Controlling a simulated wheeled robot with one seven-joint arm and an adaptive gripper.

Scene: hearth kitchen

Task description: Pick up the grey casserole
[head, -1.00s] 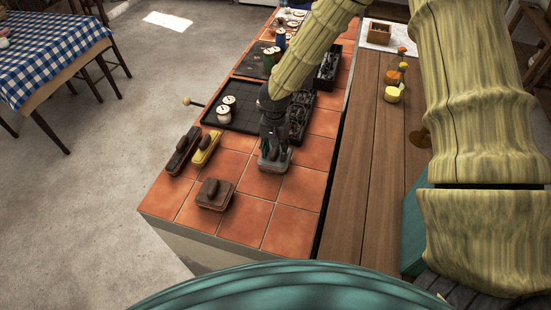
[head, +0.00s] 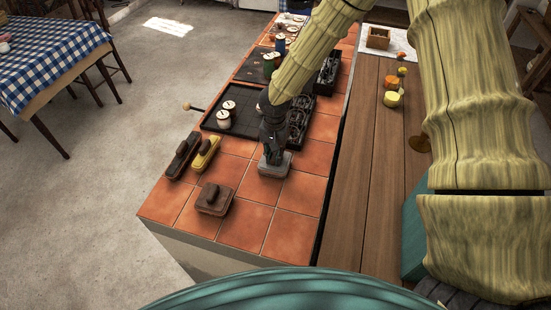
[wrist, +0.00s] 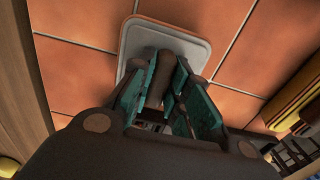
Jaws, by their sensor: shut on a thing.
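The grey casserole (head: 275,171) is a small, flat, rounded-square piece with a dark upright handle. It sits at the tiled counter's right half, under my gripper (head: 272,155). In the wrist view its pale grey rim (wrist: 137,36) shows against the tiles, with the dark handle (wrist: 170,72) between my gripper's teal-lined fingers (wrist: 167,95). My gripper is shut on this handle from above. The fingers hide part of the handle and the near side of the casserole. I cannot tell whether its base is clear of the tiles.
A brown handled block (head: 214,199) stands at the front left. A yellow one (head: 206,153) and a dark one (head: 183,156) stand farther left. A black tray (head: 235,108) with white spools and a dark box (head: 299,118) lie behind. Tiles at the front right are clear.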

